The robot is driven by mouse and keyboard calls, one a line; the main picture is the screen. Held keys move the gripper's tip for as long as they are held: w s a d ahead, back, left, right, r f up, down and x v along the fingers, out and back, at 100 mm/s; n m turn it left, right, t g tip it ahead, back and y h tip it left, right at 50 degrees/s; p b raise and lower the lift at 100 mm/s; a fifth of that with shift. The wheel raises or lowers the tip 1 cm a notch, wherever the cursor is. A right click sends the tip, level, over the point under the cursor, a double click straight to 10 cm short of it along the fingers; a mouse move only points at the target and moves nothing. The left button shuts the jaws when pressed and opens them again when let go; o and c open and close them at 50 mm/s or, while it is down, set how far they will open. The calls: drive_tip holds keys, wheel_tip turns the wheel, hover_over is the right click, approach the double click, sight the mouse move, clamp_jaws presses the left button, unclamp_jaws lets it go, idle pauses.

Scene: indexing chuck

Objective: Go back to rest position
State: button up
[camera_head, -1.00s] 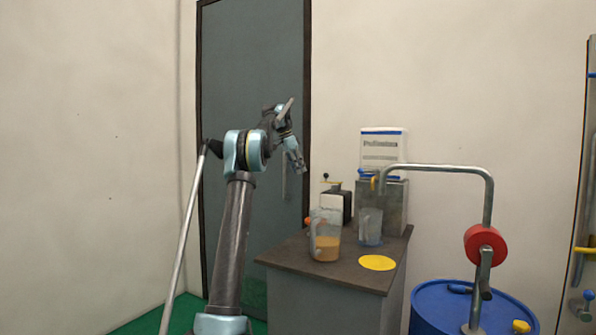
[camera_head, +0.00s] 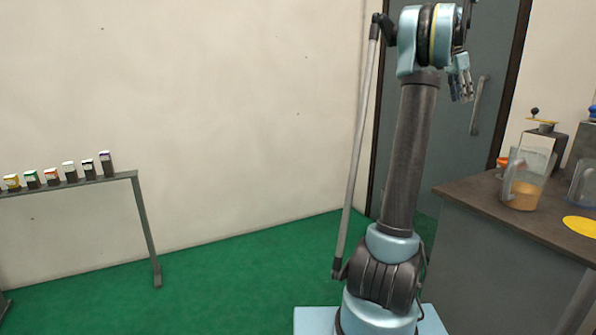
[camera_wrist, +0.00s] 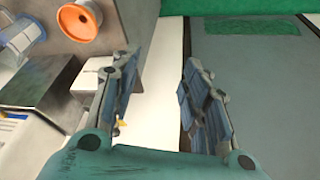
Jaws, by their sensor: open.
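My gripper (camera_head: 461,86) is raised in front of the grey door, left of the counter in the head view. Its two fingers (camera_wrist: 160,95) are apart in the wrist view, with nothing between them. My arm stands upright, folded at the top. A clear jug (camera_head: 526,185) with orange contents stands on the counter (camera_head: 462,196), well apart from my gripper.
A rack (camera_head: 75,184) with several small boxes stands at the left. The green floor (camera_head: 235,270) between rack and arm is clear. The grey door (camera_head: 487,60) is behind my arm.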

drive_tip(key=s+a+f+n+t+y, duration=0.1)
drive_tip(key=s+a+f+n, duration=0.25)
drive_tip(key=s+a, duration=0.4)
drive_tip(key=s+a+f+n, duration=0.2)
drive_tip(key=s+a+f, duration=0.25)
drive_tip(key=a, duration=0.65)
drive_tip(key=s+a+f+n+t+y, duration=0.1)
drive_tip(key=s+a+f+n, duration=0.3)
drive_tip(key=a, duration=0.6)
drive_tip(key=s+a+f+n, duration=0.2)
drive_tip(key=s+a+f, duration=0.3)
drive_tip(key=s+f, duration=0.2)
drive_tip(key=s+a+f+n+y, duration=0.1)
drive_tip(key=s+a+f+n, duration=0.2)
drive_tip(key=s+f, duration=0.5)
drive_tip(key=s+a+f+n, duration=0.2)
drive_tip(key=s+a+f, duration=0.4)
drive_tip(key=f, duration=0.5)
drive_tip(key=shift+s+a+f+y, duration=0.2)
drive_tip(key=shift+s+a+y, duration=0.15)
drive_tip(key=shift+s, duration=0.65)
drive_tip(key=shift+c, duration=1)
